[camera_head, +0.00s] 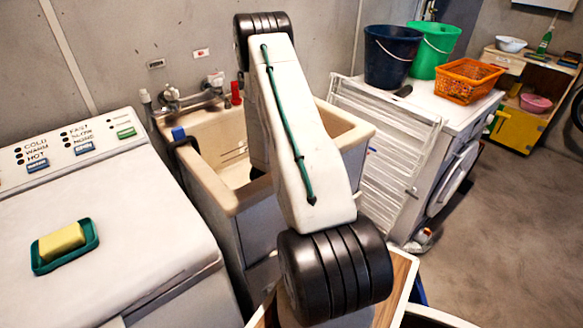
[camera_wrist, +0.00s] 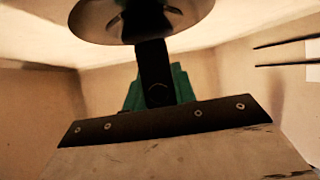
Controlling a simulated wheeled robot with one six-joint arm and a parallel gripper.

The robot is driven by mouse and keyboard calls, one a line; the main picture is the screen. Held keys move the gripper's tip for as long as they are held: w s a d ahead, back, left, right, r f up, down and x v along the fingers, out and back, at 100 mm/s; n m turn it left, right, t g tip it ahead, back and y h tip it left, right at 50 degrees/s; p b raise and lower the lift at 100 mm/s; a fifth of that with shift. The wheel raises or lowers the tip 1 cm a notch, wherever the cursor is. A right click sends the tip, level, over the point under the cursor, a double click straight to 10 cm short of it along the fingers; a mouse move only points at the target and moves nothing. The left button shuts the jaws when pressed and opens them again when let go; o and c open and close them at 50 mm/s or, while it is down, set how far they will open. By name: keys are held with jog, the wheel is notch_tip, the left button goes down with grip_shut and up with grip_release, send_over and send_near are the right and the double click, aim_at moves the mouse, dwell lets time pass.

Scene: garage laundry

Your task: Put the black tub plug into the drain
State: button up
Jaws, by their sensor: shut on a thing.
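My gripper (camera_wrist: 157,88) shows in the wrist view with green sides around a dark middle part, inside the pale tub (camera_wrist: 245,85). It is shut on the black tub plug (camera_wrist: 146,20), which shows only as a dark shape beyond the fingers. A round, shiny metal disc (camera_wrist: 100,25), seemingly the drain, lies behind the dark shape at the top. I cannot tell whether plug and disc touch. In the head view the beige tub (camera_head: 215,179) stands against the wall, and my arm hides the gripper, plug and drain.
The tub's rim and walls surround my gripper. Taps (camera_head: 178,98) stand at its back. A washing machine (camera_head: 110,225) with a yellow sponge (camera_head: 62,242) is at left. A white folding rack (camera_head: 385,150) leans at right, near buckets (camera_head: 388,58). Floor at right is clear.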

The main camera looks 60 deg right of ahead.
jog(key=shift+f, duration=0.3)
jog(key=o, duration=1)
jog(key=shift+r, duration=0.35)
jog(key=v, duration=0.7)
jog(key=shift+a+r, duration=0.1)
jog(key=shift+a, duration=0.15)
